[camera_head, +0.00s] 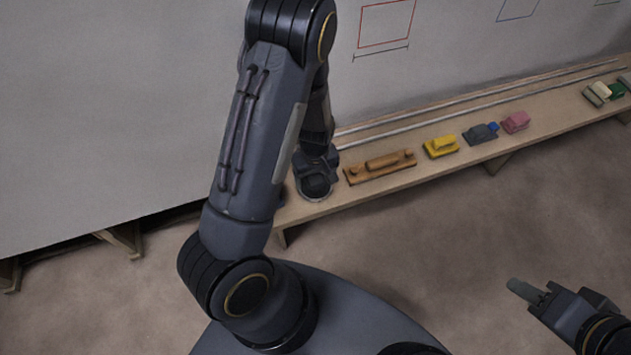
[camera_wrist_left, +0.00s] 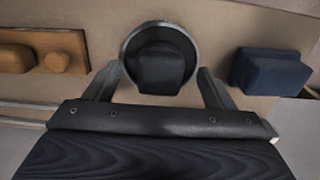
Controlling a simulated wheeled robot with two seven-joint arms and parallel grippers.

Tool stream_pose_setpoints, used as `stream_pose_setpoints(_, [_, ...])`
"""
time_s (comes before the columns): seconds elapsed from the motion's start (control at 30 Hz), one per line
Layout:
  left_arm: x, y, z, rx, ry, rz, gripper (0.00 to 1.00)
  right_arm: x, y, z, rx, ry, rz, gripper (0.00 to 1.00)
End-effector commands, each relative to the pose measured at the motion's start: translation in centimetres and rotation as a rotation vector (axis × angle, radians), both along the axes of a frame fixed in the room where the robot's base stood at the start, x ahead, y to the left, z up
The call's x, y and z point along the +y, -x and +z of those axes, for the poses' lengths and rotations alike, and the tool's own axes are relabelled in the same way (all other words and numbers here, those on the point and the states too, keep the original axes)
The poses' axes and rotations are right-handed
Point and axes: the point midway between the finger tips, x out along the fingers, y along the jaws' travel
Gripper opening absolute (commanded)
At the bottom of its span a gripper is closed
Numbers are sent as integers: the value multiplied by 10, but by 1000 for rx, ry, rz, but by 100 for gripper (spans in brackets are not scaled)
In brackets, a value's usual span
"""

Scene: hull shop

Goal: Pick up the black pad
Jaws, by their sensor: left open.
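The black pad (camera_wrist_left: 160,48) is round, with a grey rim and a raised block-shaped grip on top. It lies on the wooden ledge, between my left gripper's two fingers in the left wrist view. In the head view the pad (camera_head: 316,190) shows just below my left gripper (camera_head: 317,170), partly covered by it. My left gripper (camera_wrist_left: 160,88) is open, with one finger on each side of the pad's near part and nothing clamped. My right gripper (camera_head: 535,294) is at the lower right, away from the ledge; its jaw gap is unclear.
The wooden ledge (camera_head: 470,160) runs along the wall. A brown wooden tool (camera_head: 380,167) and a dark blue block (camera_wrist_left: 270,72) flank the pad. Yellow (camera_head: 441,146), grey-blue (camera_head: 481,133) and pink (camera_head: 516,122) blocks stand further right. The floor in front is clear.

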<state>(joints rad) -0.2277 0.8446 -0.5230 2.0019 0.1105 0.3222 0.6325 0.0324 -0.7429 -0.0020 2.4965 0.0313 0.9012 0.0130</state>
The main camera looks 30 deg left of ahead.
Motion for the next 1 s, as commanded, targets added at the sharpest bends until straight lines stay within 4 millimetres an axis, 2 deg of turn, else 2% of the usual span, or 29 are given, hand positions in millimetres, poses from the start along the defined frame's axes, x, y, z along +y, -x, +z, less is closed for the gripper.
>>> stream_pose_setpoints(0.1, [0, 0, -9, -1, 1, 0, 77, 0, 0, -1, 0, 0, 0, 36])
stream_pose_setpoints(0.33, [0, 0, -9, -2, 1, -1, 76, 0, 0, -1, 0, 0, 0, 36])
stream_pose_setpoints(0.7, [0, 0, -8, -2, 1, -1, 28, 0, 0, -1, 0, 0, 0, 36])
stream_pose_setpoints(1.0, [0, -1, -6, -2, 1, -1, 28, 0, 0, 0, 0, 0, 0, 36])
